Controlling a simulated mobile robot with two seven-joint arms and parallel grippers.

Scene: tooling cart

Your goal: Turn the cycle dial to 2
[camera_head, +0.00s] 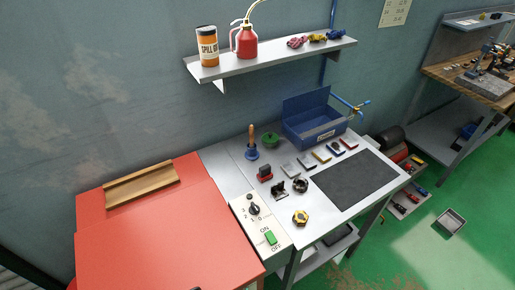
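The cycle dial (254,210) is a small black knob on the white control panel (247,228) at the front left of the metal worktop. Small numerals are printed around it; a 2 sits to its left and a 1 and a 0 below it. The knob is too small to tell which numeral it points at. A green rocker switch (270,237) marked ON and OFF sits below the dial on the same panel. Neither of my grippers can be made out, and nothing touches the dial.
A red cabinet top (150,235) adjoins the panel on the left and carries a wooden tray (142,187). Right of the panel stand a yellow knob (300,217) and black fittings (278,188). A blue bin (313,122) stands behind; a shelf (275,65) hangs above.

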